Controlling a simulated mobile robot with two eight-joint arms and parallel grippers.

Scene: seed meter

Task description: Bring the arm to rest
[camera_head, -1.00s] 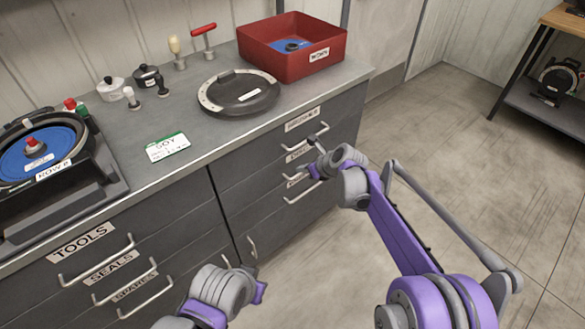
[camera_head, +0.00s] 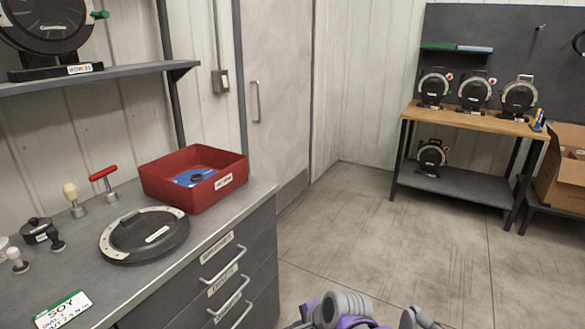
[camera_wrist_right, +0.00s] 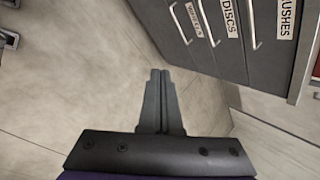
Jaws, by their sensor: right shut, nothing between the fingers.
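My right gripper (camera_wrist_right: 160,75) shows in the right wrist view with its two dark fingers pressed together and nothing between them. It is over bare floor, apart from the grey drawer cabinet (camera_wrist_right: 186,65), whose drawer fronts are at the upper right. In the head view only a purple and grey part of my arm shows at the bottom edge; the gripper itself is out of that view. My left gripper is in neither current view.
The grey workbench (camera_head: 262,192) holds a red bin (camera_head: 165,183), a black round lid (camera_head: 128,248) and a SOY card (camera_head: 62,312). A wooden table (camera_head: 455,118) with several meters stands at the back right. The floor (camera_head: 400,240) between is clear.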

